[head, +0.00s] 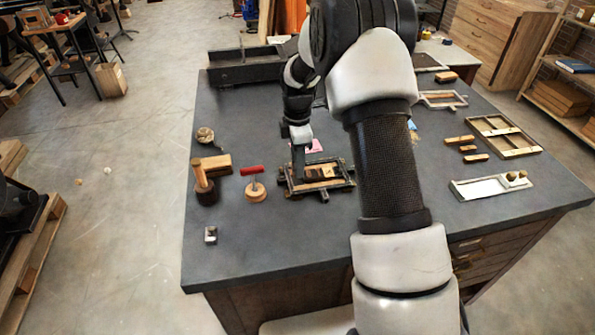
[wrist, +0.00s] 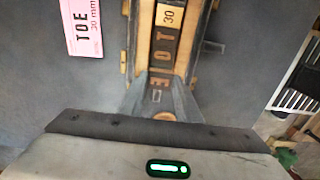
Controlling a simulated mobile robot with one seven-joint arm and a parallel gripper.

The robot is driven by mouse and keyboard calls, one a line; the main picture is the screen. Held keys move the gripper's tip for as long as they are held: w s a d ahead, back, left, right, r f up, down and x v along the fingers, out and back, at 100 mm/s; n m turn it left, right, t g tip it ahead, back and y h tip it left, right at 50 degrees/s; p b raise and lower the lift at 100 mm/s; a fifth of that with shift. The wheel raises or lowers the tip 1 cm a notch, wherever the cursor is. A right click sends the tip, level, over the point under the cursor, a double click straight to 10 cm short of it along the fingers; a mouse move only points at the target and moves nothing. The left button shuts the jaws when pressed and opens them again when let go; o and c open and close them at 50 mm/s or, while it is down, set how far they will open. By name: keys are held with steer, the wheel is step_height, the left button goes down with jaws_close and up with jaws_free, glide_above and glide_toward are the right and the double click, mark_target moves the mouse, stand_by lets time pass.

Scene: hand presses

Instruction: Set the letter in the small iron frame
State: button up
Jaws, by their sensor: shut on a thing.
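The small iron frame (head: 350,182) lies on the dark bench, with wooden strips and a row of letter blocks inside; part of the frame also shows in the wrist view (wrist: 127,50). In the wrist view the row reads a block marked 30 (wrist: 168,16), then T, O (wrist: 161,57) and, nearest me, E (wrist: 157,82). My gripper (head: 299,176) points down into the frame. Its fingertips (wrist: 160,88) are shut on the E block, in line with the other letters. The fingers hide the block's sides, and I cannot tell whether it touches the bottom.
A pink card (wrist: 82,28) reading TOE 30 mm lies beside the frame. Loose wooden blocks (head: 468,148) and a tray (head: 478,188) lie right. The front left bench is mostly clear.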

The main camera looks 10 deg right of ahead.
step_height(320, 180, down, 3)
steer(key=shift+f, duration=0.15)
